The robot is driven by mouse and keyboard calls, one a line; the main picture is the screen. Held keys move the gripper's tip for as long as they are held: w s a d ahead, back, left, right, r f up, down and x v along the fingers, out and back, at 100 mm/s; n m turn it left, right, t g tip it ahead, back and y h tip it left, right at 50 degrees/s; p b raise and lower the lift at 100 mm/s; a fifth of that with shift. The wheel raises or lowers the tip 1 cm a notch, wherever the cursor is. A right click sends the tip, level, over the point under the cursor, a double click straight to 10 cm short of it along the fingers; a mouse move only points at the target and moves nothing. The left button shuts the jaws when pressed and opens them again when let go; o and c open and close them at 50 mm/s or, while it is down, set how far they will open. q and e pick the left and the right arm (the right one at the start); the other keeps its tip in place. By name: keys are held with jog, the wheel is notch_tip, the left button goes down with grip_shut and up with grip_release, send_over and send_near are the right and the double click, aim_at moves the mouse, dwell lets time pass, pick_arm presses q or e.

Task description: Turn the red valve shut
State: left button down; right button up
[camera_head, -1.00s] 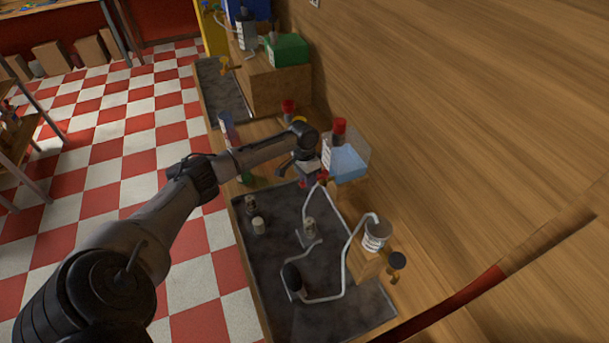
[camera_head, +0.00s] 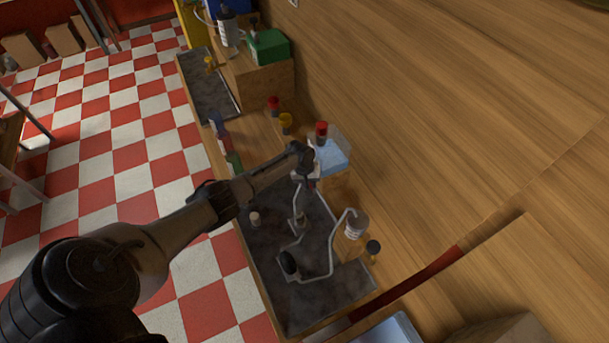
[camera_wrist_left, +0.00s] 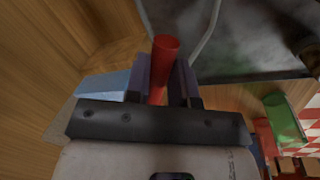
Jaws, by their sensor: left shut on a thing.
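The red valve's handle (camera_wrist_left: 163,65) is a red cylinder in the left wrist view. It stands between the two purple-grey fingers of my left gripper (camera_wrist_left: 160,82), which are shut on it. In the head view my left gripper (camera_head: 312,182) is above the far end of the dark tray, next to a bent metal pipe. There the valve is mostly hidden by the gripper and wrist, so its angle cannot be told. My right gripper is in neither view.
The dark tray (camera_head: 318,305) holds bent pipes (camera_head: 331,250) and small pale pieces. The wooden wall closes off the right.

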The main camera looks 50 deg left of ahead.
pick_arm(q)
jog(key=shift+w+d+n+t+y+p, duration=0.15)
jog(key=shift+w+d+n+p, duration=0.25)
jog(key=shift+n, duration=0.6)
jog(key=shift+w+d+n+t+y+p, duration=0.1)
jog(key=shift+w+d+n+y+p, duration=0.1)
jog(key=shift+w+n+p, duration=0.6)
jog(key=shift+w+d+n+t+y+p, duration=0.15)
jog(key=shift+w+d+n, duration=0.15)
jog(key=shift+n, duration=0.9)
jog(key=c, duration=1)
grip_release()
jog(key=shift+a, duration=0.1)
